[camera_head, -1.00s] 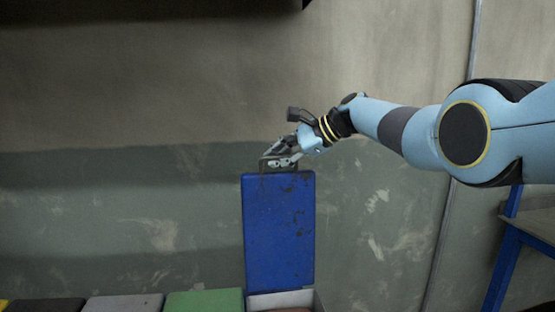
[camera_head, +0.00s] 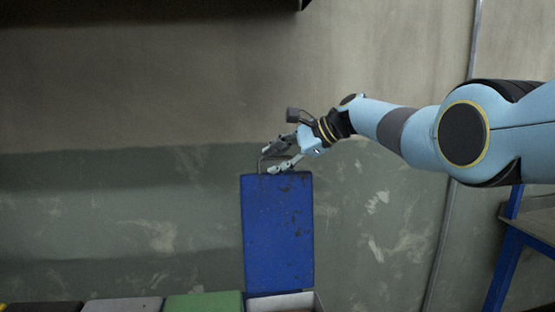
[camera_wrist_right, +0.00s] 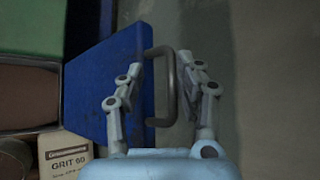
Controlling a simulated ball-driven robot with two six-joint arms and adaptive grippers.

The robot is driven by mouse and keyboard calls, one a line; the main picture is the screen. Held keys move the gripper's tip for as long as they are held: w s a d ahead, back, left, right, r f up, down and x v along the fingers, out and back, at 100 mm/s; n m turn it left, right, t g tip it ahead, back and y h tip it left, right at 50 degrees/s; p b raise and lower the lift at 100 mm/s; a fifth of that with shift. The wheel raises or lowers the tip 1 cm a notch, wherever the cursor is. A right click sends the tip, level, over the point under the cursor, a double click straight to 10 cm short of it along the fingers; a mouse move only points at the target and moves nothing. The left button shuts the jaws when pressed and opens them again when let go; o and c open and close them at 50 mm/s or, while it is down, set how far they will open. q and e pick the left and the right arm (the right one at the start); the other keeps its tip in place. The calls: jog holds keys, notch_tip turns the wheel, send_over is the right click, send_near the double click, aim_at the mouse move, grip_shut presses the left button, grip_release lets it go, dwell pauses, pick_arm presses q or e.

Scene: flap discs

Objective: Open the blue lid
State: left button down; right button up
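The blue lid (camera_head: 278,235) stands raised, about upright, at the back of its bin in the head view. Its blue face also shows in the right wrist view (camera_wrist_right: 95,85). A metal handle (camera_wrist_right: 160,87) sits on the lid's upper edge. My right gripper (camera_head: 273,160) is at that edge, and in the right wrist view its fingers (camera_wrist_right: 160,82) are apart, one on each side of the handle. The handle lies between them without being squeezed. My left gripper is in neither view.
The open bin (camera_head: 284,301) is below the lid, and the wrist view shows a box labelled GRIT 60 (camera_wrist_right: 68,152). A green lid (camera_head: 203,302) and a grey lid (camera_head: 122,304) are to the left. A blue-framed table (camera_head: 508,245) stands at right. A wall is behind.

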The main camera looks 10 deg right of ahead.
jog(key=v, duration=1.2)
